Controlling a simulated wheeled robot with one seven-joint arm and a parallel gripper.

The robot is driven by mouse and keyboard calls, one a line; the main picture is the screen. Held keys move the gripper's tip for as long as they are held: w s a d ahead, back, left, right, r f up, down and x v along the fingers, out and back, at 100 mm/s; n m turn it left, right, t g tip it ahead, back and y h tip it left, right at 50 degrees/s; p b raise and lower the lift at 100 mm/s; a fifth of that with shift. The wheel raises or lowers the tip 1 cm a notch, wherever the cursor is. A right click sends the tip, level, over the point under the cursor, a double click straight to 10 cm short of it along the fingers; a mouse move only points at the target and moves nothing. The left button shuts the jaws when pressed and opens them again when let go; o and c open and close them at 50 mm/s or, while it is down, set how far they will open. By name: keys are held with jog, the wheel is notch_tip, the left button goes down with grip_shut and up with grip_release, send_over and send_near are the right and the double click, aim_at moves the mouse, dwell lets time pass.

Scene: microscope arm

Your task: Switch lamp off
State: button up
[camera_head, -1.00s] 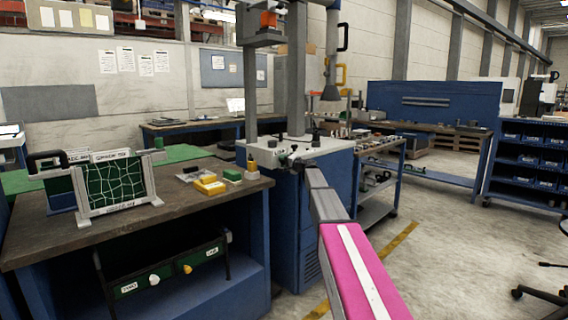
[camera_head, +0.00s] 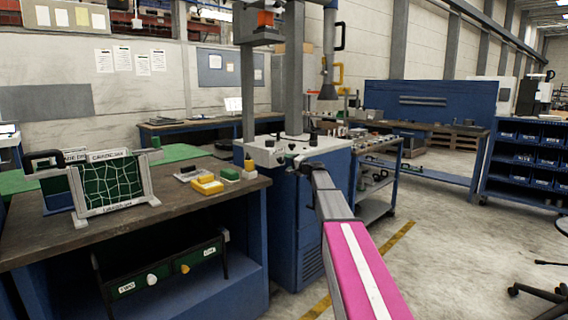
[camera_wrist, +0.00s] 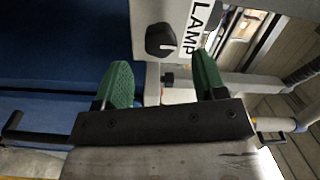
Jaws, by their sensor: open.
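In the wrist view a dark round knob (camera_wrist: 160,39) with a raised grip sits on a pale panel, beside a label reading LAMP (camera_wrist: 197,28). My gripper (camera_wrist: 163,60) is open with its two green fingers apart and nothing between them. The knob shows just beyond the fingertips, roughly centred between them, with no visible contact. In the head view my arm reaches to the pale top of the blue machine cabinet (camera_head: 310,146); the gripper there is small and partly hidden by my arm. A dark cone-shaped head (camera_head: 328,91), possibly the lamp, hangs above; whether it is lit is unclear.
A grey column (camera_head: 295,70) rises from the cabinet top. A workbench (camera_head: 130,205) with a netted frame (camera_head: 108,184) and yellow blocks (camera_head: 207,186) stands at left. A cart (camera_head: 377,180) stands right of the cabinet. Open floor lies further right.

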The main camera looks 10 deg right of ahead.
jog(key=v, duration=0.4)
jog(key=shift+s+d, duration=0.15)
jog(key=shift+s, duration=0.15)
jog(key=s+a+f+n+g+h, duration=0.2)
jog(key=s+a+f+g, duration=0.25)
jog(key=s+f, duration=0.65)
jog(key=s+a+f+n+g+h, duration=0.1)
jog(key=s+a+f+n+g, duration=0.3)
jog(key=s+f, duration=0.7)
jog(key=s+f+g+h, duration=0.2)
jog(key=s+f, duration=0.3)
jog(key=s, duration=0.4)
jog(key=s+d+f+n+g+h, duration=0.1)
jog(key=s+f+g+h, duration=0.1)
jog(key=s, duration=0.7)
jog(key=s+d+f+g+h, duration=0.1)
jog(key=s+f+g+h, duration=0.1)
jog(key=s+f, duration=0.5)
jog(key=shift+s+d+f+n+h, duration=0.25)
jog(key=shift+s+f+n+h, duration=0.1)
jog(key=shift+s+h, duration=0.55)
jog(key=shift+s, duration=0.1)
